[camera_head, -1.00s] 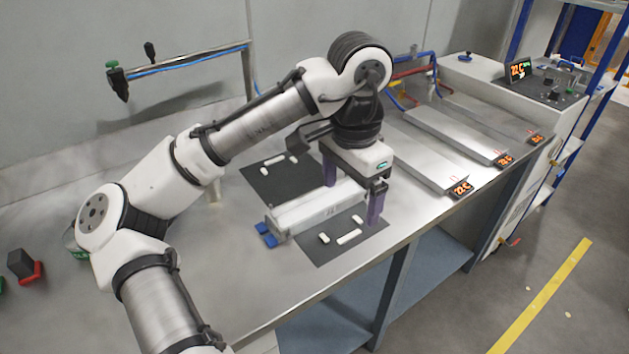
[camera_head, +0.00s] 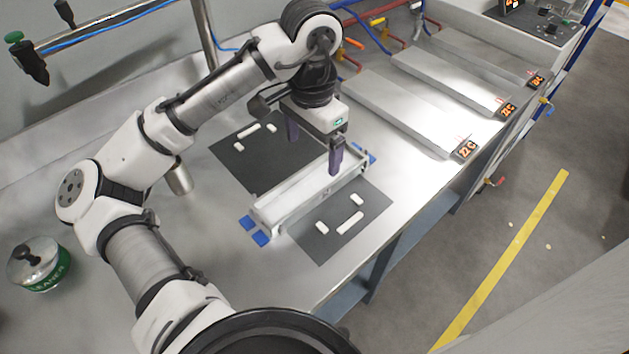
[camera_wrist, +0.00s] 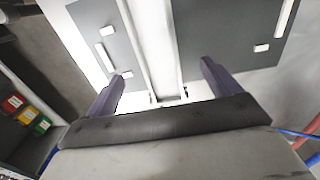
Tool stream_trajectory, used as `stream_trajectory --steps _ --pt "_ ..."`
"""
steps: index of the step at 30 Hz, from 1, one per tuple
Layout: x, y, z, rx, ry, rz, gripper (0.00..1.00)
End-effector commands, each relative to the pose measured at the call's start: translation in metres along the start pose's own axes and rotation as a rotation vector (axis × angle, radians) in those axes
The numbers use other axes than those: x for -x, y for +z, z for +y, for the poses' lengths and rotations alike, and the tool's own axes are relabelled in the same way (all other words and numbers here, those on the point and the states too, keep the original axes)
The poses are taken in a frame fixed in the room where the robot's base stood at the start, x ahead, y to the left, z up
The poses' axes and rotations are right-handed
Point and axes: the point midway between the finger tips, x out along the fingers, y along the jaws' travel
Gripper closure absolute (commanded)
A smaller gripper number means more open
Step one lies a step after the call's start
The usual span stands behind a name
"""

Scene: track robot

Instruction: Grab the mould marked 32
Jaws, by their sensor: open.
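A long pale mould (camera_head: 300,197) lies across a dark mat on the steel bench, with blue pieces at both ends. It runs from lower left to upper right in the head view. A mark on it is too small to read. My gripper (camera_head: 314,155) is open and empty, near the mould's right part. In the wrist view the mould (camera_wrist: 155,40) runs between the two purple fingers of my gripper (camera_wrist: 163,78), one towards each long side. I see no contact. How far the fingertips are above the bench is hard to tell.
The dark mat (camera_head: 255,170) carries small white pieces on both sides of the mould. Flat metal plates (camera_head: 395,110) with orange displays lie at the right. A cleaner can (camera_head: 42,268) stands at the lower left. A pipe stand (camera_head: 206,35) rises behind.

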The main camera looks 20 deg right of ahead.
Motion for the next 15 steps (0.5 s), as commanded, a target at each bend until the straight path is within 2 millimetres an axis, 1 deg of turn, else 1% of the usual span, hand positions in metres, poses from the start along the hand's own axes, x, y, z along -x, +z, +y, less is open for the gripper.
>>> stream_trajectory --steps 1,3,8,10,15 --pt "-0.007 0.000 0.000 0.001 0.002 0.000 0.11" --pt "-0.015 0.000 0.000 0.001 0.001 0.000 0.11" --pt "-0.024 0.000 0.001 0.001 -0.001 -0.001 0.11" --pt "-0.031 0.000 0.002 0.001 0.000 -0.001 0.11" --pt "-0.057 -0.001 0.006 0.002 0.000 -0.001 0.11"
